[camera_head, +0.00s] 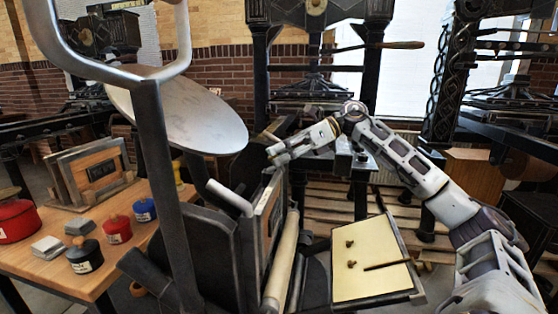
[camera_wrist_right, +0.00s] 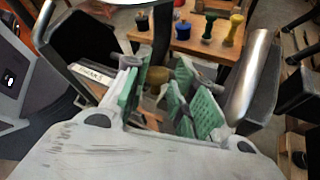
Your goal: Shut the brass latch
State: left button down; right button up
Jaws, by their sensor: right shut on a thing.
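My right gripper (camera_head: 276,153) is at the upper edge of the small press in the middle of the head view. In the right wrist view its green-padded fingers (camera_wrist_right: 160,95) are close in on something small. A dull brass-coloured part (camera_wrist_right: 156,80) shows between the pads, but its shape is hard to make out, and the brass latch is not clearly visible in the head view. The press has a wood-faced frame (camera_head: 267,215), a pale roller (camera_head: 282,262) and a round grey disc (camera_head: 185,113). My left gripper is not in view.
A wooden table (camera_head: 105,262) on the left holds a red pot (camera_head: 17,218), a blue pot (camera_head: 144,210), a black pot (camera_head: 84,255) and metal blocks. A cream tray (camera_head: 368,262) extends at the press's right. Large iron presses stand behind, with a pallet on the floor.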

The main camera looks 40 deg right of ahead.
jog(key=shift+s+f+n+t+y+b, duration=0.35)
jog(key=shift+f+y+b, duration=0.2)
jog(key=shift+b, duration=0.65)
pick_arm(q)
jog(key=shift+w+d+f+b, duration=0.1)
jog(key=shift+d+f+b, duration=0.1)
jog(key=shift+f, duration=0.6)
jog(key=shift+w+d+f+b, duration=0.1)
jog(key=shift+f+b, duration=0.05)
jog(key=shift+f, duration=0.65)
pick_arm(e)
jog(key=shift+f+n+y, duration=0.1)
jog(key=shift+n+y, duration=0.15)
jog(key=shift+y, duration=0.2)
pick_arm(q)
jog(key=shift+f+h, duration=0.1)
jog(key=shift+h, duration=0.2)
pick_arm(e)
jog(key=shift+s+d+t, duration=0.1)
jog(key=shift+s+t, duration=0.05)
jog(key=shift+t, duration=0.1)
jog(key=o, duration=0.9)
jog(key=shift+s, duration=0.1)
jog(key=shift+d, duration=0.1)
jog(key=shift+d, duration=0.1)
jog(key=shift+v, duration=5.85)
